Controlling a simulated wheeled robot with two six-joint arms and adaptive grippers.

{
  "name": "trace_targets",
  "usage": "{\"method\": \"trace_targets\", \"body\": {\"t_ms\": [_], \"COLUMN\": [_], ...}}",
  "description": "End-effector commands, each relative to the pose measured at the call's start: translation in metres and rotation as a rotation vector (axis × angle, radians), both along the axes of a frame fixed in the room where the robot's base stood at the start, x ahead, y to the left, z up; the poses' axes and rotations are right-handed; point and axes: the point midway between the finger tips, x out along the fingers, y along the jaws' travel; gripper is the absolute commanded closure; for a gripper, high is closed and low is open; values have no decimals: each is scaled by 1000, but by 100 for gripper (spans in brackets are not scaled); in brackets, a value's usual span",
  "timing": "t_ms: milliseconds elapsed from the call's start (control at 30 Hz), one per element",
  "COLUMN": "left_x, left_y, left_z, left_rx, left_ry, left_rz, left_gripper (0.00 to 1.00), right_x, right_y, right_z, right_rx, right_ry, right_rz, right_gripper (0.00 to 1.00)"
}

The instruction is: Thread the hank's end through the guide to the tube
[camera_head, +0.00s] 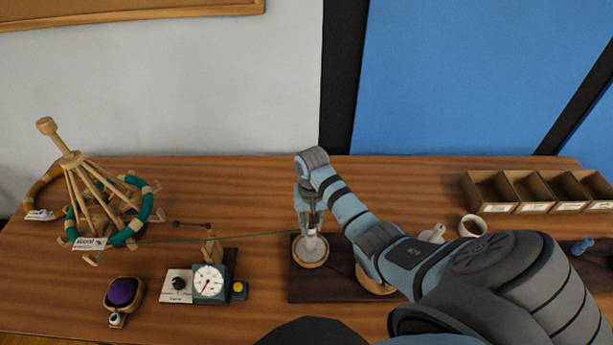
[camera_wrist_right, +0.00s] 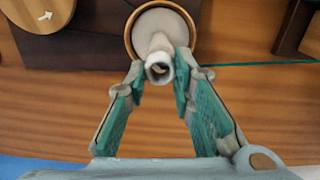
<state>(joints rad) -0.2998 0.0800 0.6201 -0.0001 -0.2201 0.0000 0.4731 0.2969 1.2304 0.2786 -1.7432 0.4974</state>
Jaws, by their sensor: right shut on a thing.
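The green hank (camera_head: 133,232) lies around the wooden swift at the left. A thin green strand runs right from it, past the small wooden guide (camera_head: 211,250), to my right gripper. I cannot tell whether it passes through the guide's eye or beside it. The pale tube (camera_wrist_right: 158,48) stands on a round wood-rimmed disc (camera_head: 311,265). My right gripper (camera_head: 311,222) is at the tube from above. In the right wrist view its teal-padded fingers (camera_wrist_right: 160,82) are on either side of the tube's open top. The strand (camera_wrist_right: 265,64) reaches the right-hand finger; its end is hidden. My left gripper is out of view.
A dial box (camera_head: 209,283) with a yellow button stands left of the dark winder board (camera_head: 300,290). A purple ball in a wooden holder (camera_head: 138,291) is further left. A white cup (camera_head: 473,226) and wooden bins (camera_head: 533,192) are at the right.

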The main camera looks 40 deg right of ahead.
Motion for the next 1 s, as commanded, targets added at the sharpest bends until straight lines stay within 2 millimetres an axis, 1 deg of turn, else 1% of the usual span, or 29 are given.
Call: {"method": "trace_targets", "body": {"t_ms": [33, 133, 400, 433, 533, 567, 867, 967, 1000], "left_x": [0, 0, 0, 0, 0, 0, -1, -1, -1], "left_y": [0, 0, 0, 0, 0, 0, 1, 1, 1], "left_z": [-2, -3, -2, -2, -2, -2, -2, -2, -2], "left_rx": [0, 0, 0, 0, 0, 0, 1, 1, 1], "left_ry": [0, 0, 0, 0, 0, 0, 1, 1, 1], "left_rz": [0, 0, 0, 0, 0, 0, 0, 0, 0], "left_gripper": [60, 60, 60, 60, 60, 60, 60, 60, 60], "right_x": [0, 0, 0, 0, 0, 0, 0, 2, 2], "right_y": [0, 0, 0, 0, 0, 0, 0, 0, -1], "right_z": [-4, -7, -7, -7, -7, -7, -5, 8, 17], "right_rx": [1, 0, 0, 0, 0, 0, -1, -1, -1], "right_ry": [1, 0, 0, 0, 0, 0, -1, -3, -4], "right_rz": [0, 0, 0, 0, 0, 0, 0, -1, -1], "right_gripper": [86, 86, 86, 73, 57, 54, 54, 54, 54]}}
